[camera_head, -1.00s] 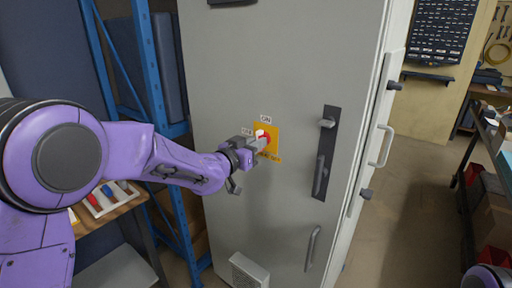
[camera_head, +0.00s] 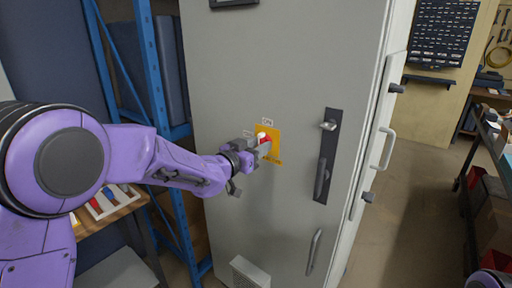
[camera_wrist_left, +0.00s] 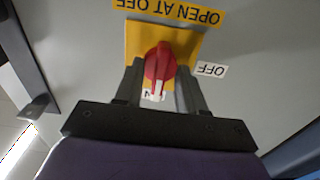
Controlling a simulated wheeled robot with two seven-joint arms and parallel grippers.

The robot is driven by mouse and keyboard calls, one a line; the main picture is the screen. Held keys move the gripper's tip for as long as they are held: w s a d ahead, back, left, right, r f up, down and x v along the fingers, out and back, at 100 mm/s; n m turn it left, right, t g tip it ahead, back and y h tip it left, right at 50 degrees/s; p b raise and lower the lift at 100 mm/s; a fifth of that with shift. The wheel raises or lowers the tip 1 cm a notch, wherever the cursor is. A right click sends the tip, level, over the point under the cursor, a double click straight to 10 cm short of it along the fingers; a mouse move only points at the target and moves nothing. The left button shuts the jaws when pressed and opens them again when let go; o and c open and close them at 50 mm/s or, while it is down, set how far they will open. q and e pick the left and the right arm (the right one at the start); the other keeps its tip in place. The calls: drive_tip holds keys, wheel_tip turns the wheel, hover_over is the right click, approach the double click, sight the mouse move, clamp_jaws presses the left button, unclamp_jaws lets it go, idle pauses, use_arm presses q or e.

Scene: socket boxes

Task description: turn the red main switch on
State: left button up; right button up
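The red main switch (camera_head: 265,140) sits on a yellow plate (camera_head: 273,132) on the grey cabinet door, with an ON label above and an OFF label to its left. In the left wrist view, which shows the plate upside down, the red handle (camera_wrist_left: 160,62) points down at the partly hidden ON label, away from OFF. My left gripper (camera_head: 260,146) is at the switch. In the wrist view its two fingers (camera_wrist_left: 160,82) stand on either side of the handle with narrow gaps; it looks open. My right gripper is not in view.
The cabinet door (camera_head: 225,110) has a dark handle panel (camera_head: 326,155) right of the switch. A blue shelf frame (camera_head: 150,70) stands to the left, with a tray (camera_head: 110,202) of tools below my arm. The floor (camera_head: 425,165) right of the cabinet is clear.

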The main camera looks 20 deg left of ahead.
use_arm(q)
drive_tip(key=b+v, duration=0.1)
drive_tip(key=v, duration=0.9)
drive_tip(key=shift+s, duration=0.25)
drive_tip(key=shift+a+r, duration=0.1)
drive_tip(key=shift+a, duration=0.05)
